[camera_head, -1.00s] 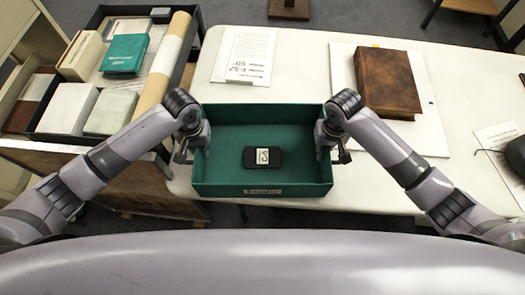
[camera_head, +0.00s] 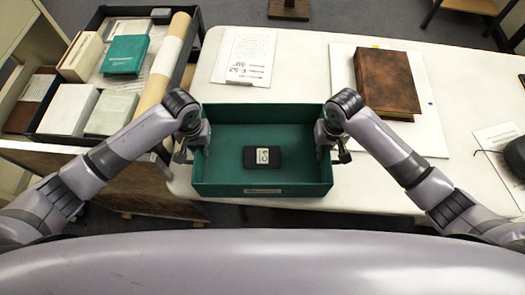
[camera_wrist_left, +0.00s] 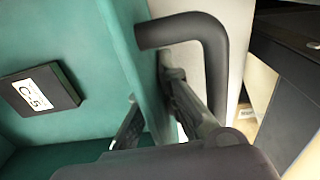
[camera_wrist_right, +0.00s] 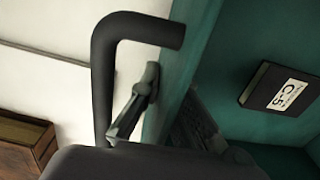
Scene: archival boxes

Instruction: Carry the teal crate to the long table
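The teal crate (camera_head: 262,190) is an open box at the near edge of the long white table (camera_head: 300,60). It looks level, and its front overlaps the table edge; I cannot tell if it rests there or hangs. A black box labelled C-5 (camera_head: 263,157) lies inside, also visible in both wrist views (camera_wrist_left: 40,90) (camera_wrist_right: 280,100). My left gripper (camera_head: 193,147) is at the crate's left wall, with fingers on both sides of it (camera_wrist_left: 150,105). My right gripper (camera_head: 332,145) straddles the right wall likewise (camera_wrist_right: 170,110). Black handles (camera_wrist_left: 205,45) (camera_wrist_right: 110,60) stick out there.
A loaded cart (camera_head: 150,200) with boxes and a rolled tube (camera_head: 165,60) stands close on the left. On the table are a printed sheet (camera_head: 248,55), a brown book (camera_head: 387,82) on a pale board, and a dark object (camera_head: 515,155) at the right. Bare tabletop lies behind the crate.

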